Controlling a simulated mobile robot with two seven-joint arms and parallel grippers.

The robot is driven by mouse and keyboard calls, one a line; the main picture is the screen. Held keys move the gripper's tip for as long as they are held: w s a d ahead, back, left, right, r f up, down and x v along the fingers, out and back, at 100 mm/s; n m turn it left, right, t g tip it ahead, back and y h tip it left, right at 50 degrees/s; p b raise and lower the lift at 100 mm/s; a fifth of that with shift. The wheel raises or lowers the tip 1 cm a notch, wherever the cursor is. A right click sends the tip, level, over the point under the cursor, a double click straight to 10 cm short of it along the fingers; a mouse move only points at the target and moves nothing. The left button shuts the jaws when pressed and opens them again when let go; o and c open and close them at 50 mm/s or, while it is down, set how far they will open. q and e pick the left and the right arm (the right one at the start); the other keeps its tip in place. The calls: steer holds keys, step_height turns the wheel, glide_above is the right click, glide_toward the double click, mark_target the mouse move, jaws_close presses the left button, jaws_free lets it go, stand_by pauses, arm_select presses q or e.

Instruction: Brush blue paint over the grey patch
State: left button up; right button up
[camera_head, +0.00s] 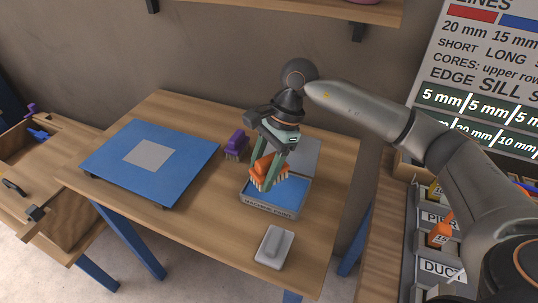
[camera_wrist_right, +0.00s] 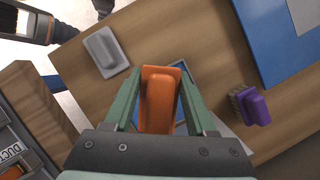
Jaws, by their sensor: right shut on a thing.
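My right gripper (camera_head: 271,170) is shut on an orange brush (camera_head: 265,167) and holds it over the blue paint tray (camera_head: 299,207). The bristles point down at the paint; I cannot tell whether they touch it. In the right wrist view the orange handle (camera_wrist_right: 159,95) sits between the green fingers. The blue board (camera_head: 106,150) lies at the left of the table with a grey patch (camera_head: 149,153) in its middle. The board and a corner of the patch (camera_wrist_right: 303,12) also show in the right wrist view. My left gripper is not in view.
A purple brush (camera_head: 236,144) stands between the board and the tray. A grey float-like tool (camera_head: 274,246) lies near the table's front right. A grey flat plate (camera_head: 304,156) is behind the tray. A wooden bench (camera_head: 35,180) stands at the left, and labelled bins (camera_head: 440,235) at the right.

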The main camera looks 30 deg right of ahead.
mark_target(269, 158)
steer(key=m, duration=0.1)
steer(key=w+d+m+t, duration=0.1)
steer(key=m, duration=0.1)
steer(key=w+d+m+t, duration=0.1)
steer(key=m, duration=0.1)
steer(key=shift+d+r, duration=0.2)
steer(key=shift+r, duration=0.1)
steer(key=shift+w+d+m, duration=0.2)
steer(key=shift+m, duration=0.3)
steer(key=shift+f+b, duration=1.65)
steer(key=shift+f, duration=1.3)
steer(key=shift+f+b, duration=0.6)
steer(key=shift+r, duration=0.1)
steer(key=shift+r+p, duration=2.2)
steer(key=shift+r, duration=1.3)
